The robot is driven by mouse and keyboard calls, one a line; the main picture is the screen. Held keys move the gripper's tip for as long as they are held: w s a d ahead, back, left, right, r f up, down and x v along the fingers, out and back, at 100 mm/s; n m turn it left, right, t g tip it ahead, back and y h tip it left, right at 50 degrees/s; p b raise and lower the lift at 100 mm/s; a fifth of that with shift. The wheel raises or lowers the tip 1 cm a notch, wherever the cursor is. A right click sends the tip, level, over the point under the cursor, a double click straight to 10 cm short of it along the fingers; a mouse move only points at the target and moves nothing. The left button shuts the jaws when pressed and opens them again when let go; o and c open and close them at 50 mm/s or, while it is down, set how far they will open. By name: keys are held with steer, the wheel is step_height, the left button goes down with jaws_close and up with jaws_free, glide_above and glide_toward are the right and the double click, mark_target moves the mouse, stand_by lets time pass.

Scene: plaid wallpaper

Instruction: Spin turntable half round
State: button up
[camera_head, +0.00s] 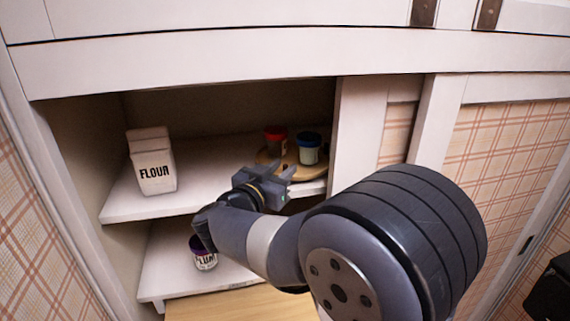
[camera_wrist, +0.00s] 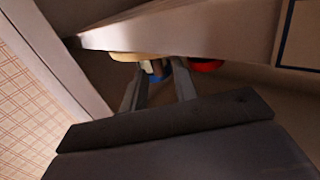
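The turntable (camera_head: 264,157) is a round, light wooden disc on the upper cupboard shelf, at its right end. A red-lidded jar (camera_head: 276,138) and a blue-lidded jar (camera_head: 309,150) stand on it. My gripper (camera_head: 272,172) is in front of the turntable's near edge, with its two fingers apart and nothing visibly held. In the wrist view, the open fingers (camera_wrist: 158,85) point towards part of the pale disc (camera_wrist: 124,57) and the red (camera_wrist: 205,65) and blue (camera_wrist: 181,80) items. I cannot tell whether a finger touches the disc. My gripper hides part of its front.
A flour bag (camera_head: 153,165) stands on the upper shelf at the left. A purple-topped jar (camera_head: 204,257) is on the lower shelf, partly behind my arm. A white cupboard upright (camera_head: 358,130) bounds the opening at the right. The upper shelf's middle is clear.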

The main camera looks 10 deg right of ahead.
steer(key=shift+x, duration=1.1)
steer(key=shift+c, duration=0.5)
jaws_close()
